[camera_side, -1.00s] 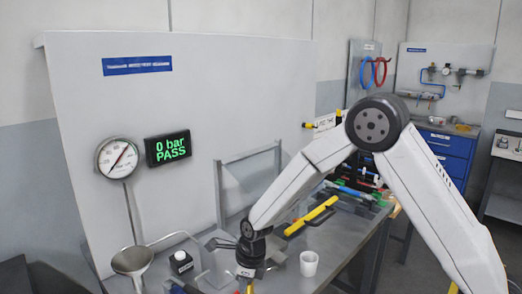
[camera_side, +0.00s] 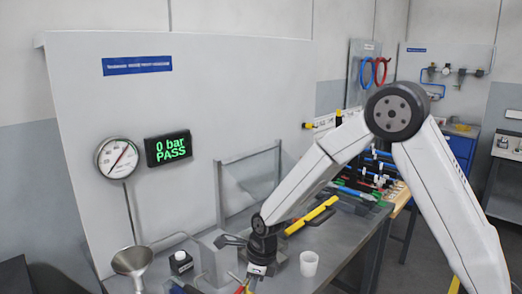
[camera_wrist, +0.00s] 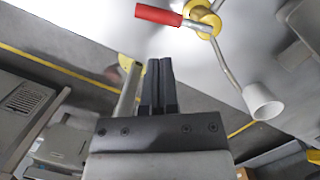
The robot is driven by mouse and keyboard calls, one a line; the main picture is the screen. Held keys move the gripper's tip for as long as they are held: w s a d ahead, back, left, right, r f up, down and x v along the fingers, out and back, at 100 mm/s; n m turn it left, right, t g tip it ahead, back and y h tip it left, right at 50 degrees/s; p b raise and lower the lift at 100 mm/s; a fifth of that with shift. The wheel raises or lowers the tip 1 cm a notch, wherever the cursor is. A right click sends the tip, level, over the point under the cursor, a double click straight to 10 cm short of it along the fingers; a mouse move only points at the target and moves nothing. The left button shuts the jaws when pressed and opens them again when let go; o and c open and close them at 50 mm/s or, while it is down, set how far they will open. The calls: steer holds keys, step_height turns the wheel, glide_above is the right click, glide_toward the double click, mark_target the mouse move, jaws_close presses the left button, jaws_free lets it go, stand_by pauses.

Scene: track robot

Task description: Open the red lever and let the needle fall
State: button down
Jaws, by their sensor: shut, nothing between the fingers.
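The red lever (camera_wrist: 158,14) shows at the top of the wrist view, attached to a yellow fitting (camera_wrist: 205,20). My gripper (camera_wrist: 160,62) is shut and empty below the lever, with a visible gap between them. In the side view, my wrist is low over the bench and the fingertips are hard to make out. A bit of red (camera_side: 240,289) shows beside it at the bottom edge. The round gauge (camera_side: 117,158) on the panel has a thin needle slanting to the upper right. The green display (camera_side: 168,148) reads "0 bar PASS".
A metal funnel (camera_side: 132,262) and a small black-and-white box (camera_side: 181,262) are left of my wrist. A yellow bar (camera_side: 311,215) lies behind.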

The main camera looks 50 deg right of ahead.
step_height(320, 180, up, 10)
steer(key=s, duration=0.2)
steer(key=shift+s+d+r, duration=0.15)
steer(key=shift+s+d, duration=0.15)
steer(key=shift+d, duration=0.05)
stand_by(0.5)
